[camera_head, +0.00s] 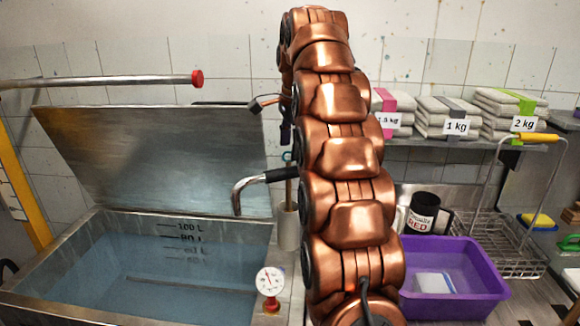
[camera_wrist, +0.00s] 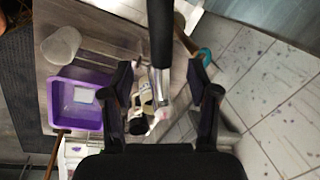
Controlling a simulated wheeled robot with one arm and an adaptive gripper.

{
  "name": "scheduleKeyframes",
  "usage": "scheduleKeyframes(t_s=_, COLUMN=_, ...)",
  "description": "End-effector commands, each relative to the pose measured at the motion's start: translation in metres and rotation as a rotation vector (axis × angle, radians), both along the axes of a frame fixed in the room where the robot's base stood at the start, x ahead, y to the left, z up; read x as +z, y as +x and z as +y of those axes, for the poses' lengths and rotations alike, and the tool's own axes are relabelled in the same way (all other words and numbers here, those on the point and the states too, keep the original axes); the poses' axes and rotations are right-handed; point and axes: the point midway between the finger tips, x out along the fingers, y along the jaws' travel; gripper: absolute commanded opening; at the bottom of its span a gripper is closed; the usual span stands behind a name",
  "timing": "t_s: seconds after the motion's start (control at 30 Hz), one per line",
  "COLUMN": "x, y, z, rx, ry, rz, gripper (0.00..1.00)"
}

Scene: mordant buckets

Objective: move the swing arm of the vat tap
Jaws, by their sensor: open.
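The vat tap's swing arm (camera_head: 248,186) is a bent steel pipe over the right end of the vat, its spout pointing down. Its black grip (camera_head: 281,176) runs right and passes behind my copper arm. In the wrist view a black bar (camera_wrist: 160,32), seemingly this grip, comes in from the top, between and beyond my fingers. My gripper (camera_wrist: 160,75) is open with nothing held; its two black fingers stand apart on either side of the bar's line. I cannot tell whether they touch it. In the head view the gripper is mostly hidden by my arm.
The steel vat (camera_head: 90,228) holds bluish water, with its lid (camera_head: 150,150) raised behind. A dial thermometer (camera_head: 270,281) sits at its right edge. Labelled bags (camera_head: 456,127) lie on a shelf.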

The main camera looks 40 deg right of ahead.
Motion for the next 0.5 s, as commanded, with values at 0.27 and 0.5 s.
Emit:
scheduleKeyframes(t_s=0.27, x=-0.006, y=0.002, z=-0.003, rx=-0.014, ry=0.001, rz=-0.001, gripper=0.6)
scheduleKeyframes(t_s=0.5, x=-0.022, y=0.004, z=-0.003, rx=-0.013, ry=0.001, rz=-0.001, gripper=0.6)
